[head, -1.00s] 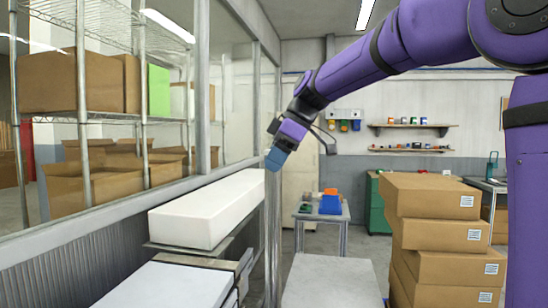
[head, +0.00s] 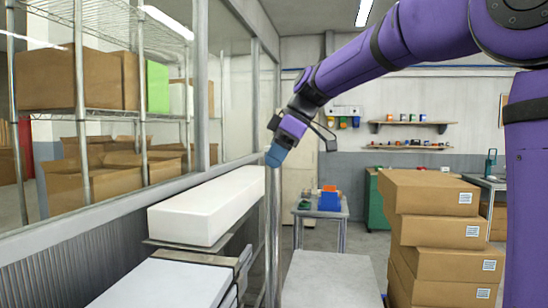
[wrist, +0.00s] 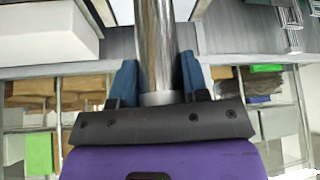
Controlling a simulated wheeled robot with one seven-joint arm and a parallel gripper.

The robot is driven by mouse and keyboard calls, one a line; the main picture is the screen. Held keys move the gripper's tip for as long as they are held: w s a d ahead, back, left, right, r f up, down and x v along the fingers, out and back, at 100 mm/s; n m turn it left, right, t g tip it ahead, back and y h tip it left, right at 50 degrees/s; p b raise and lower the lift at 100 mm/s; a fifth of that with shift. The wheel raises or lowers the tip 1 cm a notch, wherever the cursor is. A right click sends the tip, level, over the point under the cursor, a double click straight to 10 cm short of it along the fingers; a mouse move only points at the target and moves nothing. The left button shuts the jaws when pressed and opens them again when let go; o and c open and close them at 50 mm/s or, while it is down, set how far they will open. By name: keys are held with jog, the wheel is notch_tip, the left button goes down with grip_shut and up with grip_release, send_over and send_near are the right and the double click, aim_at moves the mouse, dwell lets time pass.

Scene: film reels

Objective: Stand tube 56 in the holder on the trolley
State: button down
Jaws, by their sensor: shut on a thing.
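My gripper (head: 275,156) is high at the centre of the head view, beside the window frame, its blue fingers pointing down. In the wrist view my gripper (wrist: 158,75) is shut on a shiny metal tube (wrist: 155,40), with a blue finger on each side. The tube runs out of the top of that picture, so its far end is hidden. No number shows on it. In the head view I cannot separate the tube from the metal posts. A small grey table (head: 335,214), possibly the trolley, stands farther back with a blue block-like object (head: 329,200). I cannot make out a tube holder.
A long white box (head: 205,208) lies at left by the window. A pale flat surface (head: 330,280) is in front. Stacked cardboard boxes (head: 430,195) stand at right, near my arm. A green cabinet (head: 374,205) is behind. Floor shows between the small table and the boxes.

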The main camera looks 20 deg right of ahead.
jog(key=shift+f, duration=0.55)
dwell(0.7)
jog(key=c, duration=0.9)
grip_release()
jog(key=v, duration=1.1)
jog(key=shift+s, duration=0.1)
jog(key=s+f+m+t+h, duration=0.1)
jog(key=s+f+m+h, duration=0.2)
jog(key=s+f+m, duration=0.4)
jog(key=s+d+f+m+t+h, duration=0.1)
jog(key=s+f+m, duration=0.6)
jog(key=s+f, duration=0.8)
jog(key=s+t+h, duration=0.1)
jog(key=s, duration=0.3)
jog(key=shift+d+t+h, duration=0.2)
jog(key=shift+t+h, duration=0.1)
jog(key=shift+h, duration=0.1)
